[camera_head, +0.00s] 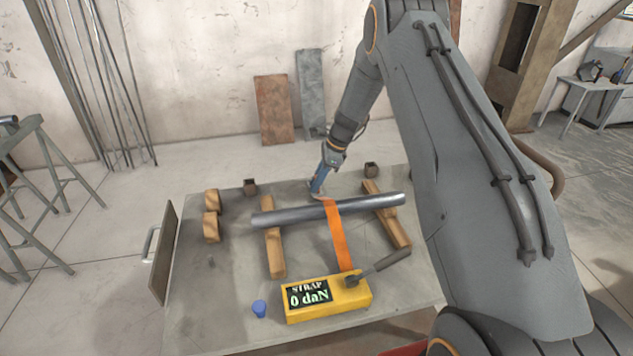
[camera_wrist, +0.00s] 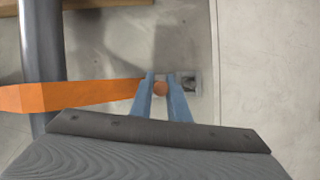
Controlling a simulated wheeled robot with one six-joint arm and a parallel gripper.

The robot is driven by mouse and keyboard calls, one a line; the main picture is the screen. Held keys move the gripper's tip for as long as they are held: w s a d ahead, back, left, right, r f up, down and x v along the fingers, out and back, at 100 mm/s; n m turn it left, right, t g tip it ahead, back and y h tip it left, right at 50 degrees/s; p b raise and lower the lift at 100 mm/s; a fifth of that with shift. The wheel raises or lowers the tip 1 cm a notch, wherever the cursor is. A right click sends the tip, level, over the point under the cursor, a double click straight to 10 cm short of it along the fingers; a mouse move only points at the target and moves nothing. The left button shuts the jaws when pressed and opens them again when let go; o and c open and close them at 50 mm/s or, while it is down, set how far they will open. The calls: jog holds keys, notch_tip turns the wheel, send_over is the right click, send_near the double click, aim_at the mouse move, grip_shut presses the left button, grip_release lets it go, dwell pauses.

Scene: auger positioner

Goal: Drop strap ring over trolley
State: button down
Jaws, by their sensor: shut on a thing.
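My gripper (camera_head: 317,192) is behind the grey pipe in the head view, pointing down at the far side of the table. In the wrist view its blue fingers (camera_wrist: 161,80) are shut on the end of the orange strap (camera_wrist: 70,95), where a small round orange-brown piece (camera_wrist: 160,89) shows between them. The ring shape is not clear. The strap (camera_head: 338,238) passes over the pipe to the yellow strap gauge (camera_head: 328,308). A small square grey fitting (camera_wrist: 188,83) lies just right of the fingers in the wrist view. I cannot tell whether it is the trolley.
The pipe (camera_head: 280,216) lies across two wooden beams (camera_head: 273,240) on the grey table (camera_head: 205,305). The gauge reads 0 daN and has a dark handle (camera_head: 385,263). A blue cap (camera_head: 259,308), wooden blocks (camera_head: 211,228) and dark cubes (camera_head: 250,187) stand around.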

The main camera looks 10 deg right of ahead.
jog(key=shift+f, duration=0.35)
jog(key=c, duration=1.6)
grip_release()
jog(key=b+v, duration=0.2)
jog(key=v, duration=0.6)
jog(key=shift+a, duration=0.1)
jog(key=s+a+r+n+h, duration=0.1)
jog(key=s+r+n, duration=0.2)
jog(key=s, duration=0.9)
jog(key=s+a+r+n+h, duration=0.1)
jog(key=s+r+n+h, duration=0.1)
jog(key=s+n, duration=0.8)
jog(key=s+a+r+n+h, duration=0.1)
jog(key=s+r+n, duration=0.2)
jog(key=s+n, duration=0.4)
jog(key=shift+s+r+h, duration=0.15)
jog(key=shift+s, duration=2)
jog(key=shift+s+r+h, duration=0.15)
jog(key=shift+s+r, duration=0.05)
jog(key=shift+s, duration=1.95)
